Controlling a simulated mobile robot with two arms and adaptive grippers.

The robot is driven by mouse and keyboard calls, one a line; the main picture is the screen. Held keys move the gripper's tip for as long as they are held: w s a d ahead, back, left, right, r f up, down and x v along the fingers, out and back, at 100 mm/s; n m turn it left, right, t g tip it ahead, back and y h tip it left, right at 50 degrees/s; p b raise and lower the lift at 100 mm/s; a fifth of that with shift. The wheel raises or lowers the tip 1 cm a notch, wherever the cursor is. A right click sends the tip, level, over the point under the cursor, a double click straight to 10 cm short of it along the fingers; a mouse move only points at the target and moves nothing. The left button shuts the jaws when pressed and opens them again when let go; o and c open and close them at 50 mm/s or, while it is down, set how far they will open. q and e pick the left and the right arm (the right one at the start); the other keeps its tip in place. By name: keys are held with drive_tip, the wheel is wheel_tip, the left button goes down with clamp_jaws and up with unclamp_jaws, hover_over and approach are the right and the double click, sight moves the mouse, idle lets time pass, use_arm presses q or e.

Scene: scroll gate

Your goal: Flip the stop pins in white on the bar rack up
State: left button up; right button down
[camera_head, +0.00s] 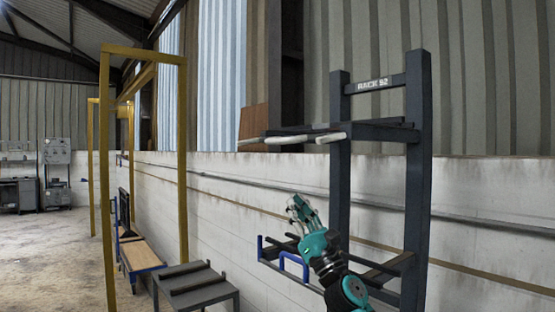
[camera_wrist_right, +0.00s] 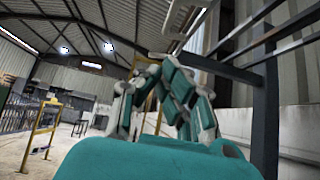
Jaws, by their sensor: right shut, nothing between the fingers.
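The dark bar rack (camera_head: 418,170), labelled "RACK 52", stands right of centre in the head view. Its upper bars carry white stop pins at their left ends: one in front (camera_head: 331,138), one behind it (camera_head: 281,140) and a far one (camera_head: 249,141). These white pins lie roughly level, in line with the bars. My right gripper (camera_head: 300,207) is shut and empty, below the white pins and above the lower bars, apart from both. Its teal and grey fingers (camera_wrist_right: 165,85) fill the middle of the right wrist view. My left gripper is out of view.
Blue pieces (camera_head: 260,247) stand at the ends of the lower bars, partly behind my right arm. A white wall (camera_head: 500,190) is behind the rack.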

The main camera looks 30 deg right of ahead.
sight(283, 140)
drive_tip(key=shift+w+f, duration=0.1)
drive_tip(key=s+r+p+x, duration=0.2)
drive_tip(key=p+x, duration=0.6)
drive_tip(key=x, duration=0.4)
drive_tip(key=shift+w+d+r, duration=0.2)
drive_tip(key=shift+w+r, duration=0.1)
drive_tip(key=shift+w, duration=0.1)
drive_tip(key=shift+a+r, duration=0.2)
drive_tip(key=shift+a, duration=0.05)
